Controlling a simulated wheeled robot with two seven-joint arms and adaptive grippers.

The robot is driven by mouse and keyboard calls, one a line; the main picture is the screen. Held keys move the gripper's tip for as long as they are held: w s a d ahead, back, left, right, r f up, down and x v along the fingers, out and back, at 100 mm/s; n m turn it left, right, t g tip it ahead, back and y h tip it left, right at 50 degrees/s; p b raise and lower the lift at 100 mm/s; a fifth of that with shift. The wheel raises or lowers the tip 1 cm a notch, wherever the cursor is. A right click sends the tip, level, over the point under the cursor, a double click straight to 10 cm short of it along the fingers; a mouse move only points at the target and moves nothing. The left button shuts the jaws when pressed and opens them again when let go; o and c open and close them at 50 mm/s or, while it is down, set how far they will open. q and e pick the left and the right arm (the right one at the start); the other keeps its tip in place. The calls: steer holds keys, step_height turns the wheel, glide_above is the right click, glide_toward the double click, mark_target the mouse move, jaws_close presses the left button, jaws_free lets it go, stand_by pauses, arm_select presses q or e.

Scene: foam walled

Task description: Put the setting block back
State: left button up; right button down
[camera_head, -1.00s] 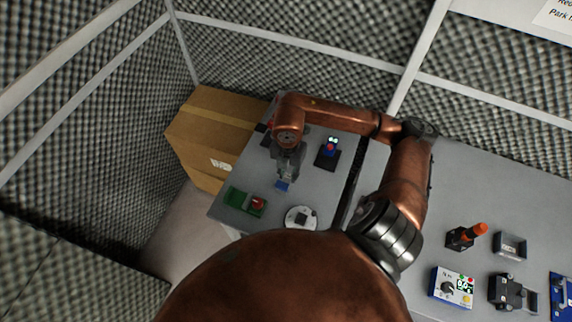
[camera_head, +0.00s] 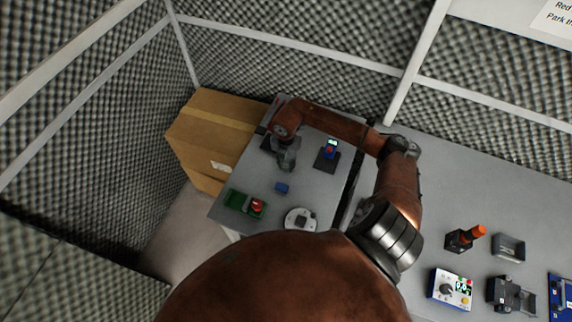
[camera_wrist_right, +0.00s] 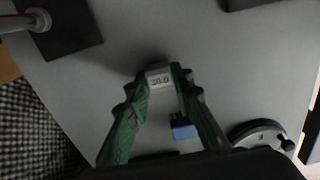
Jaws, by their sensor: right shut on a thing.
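The setting block (camera_wrist_right: 159,78) is a small silvery block with a number that looks like 30.0 on its face. My right gripper (camera_wrist_right: 160,80) is shut on it at the green fingertips, above the table. In the head view the right gripper (camera_head: 285,164) hangs over the left table, behind a small blue block, and the setting block cannot be made out there. The blue block (camera_head: 281,188) lies alone on the grey top. It also shows in the right wrist view (camera_wrist_right: 184,129), partly behind a finger. My left gripper is not in view.
A green tray with a red part (camera_head: 246,203), a round pale dial (camera_head: 300,218) and a dark stand with a small display (camera_head: 328,154) surround the gripper. A dark plate with a post (camera_wrist_right: 60,30) stands beyond it. A cardboard box (camera_head: 212,135) adjoins the left edge.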

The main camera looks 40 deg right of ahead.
mark_target(286, 166)
steer(key=shift+f, duration=0.2)
steer(key=shift+f, duration=0.1)
steer(key=c, duration=1.7)
jaws_free()
step_height(286, 166, up, 12)
steer(key=shift+r+b, duration=0.15)
steer(key=shift+b, duration=0.15)
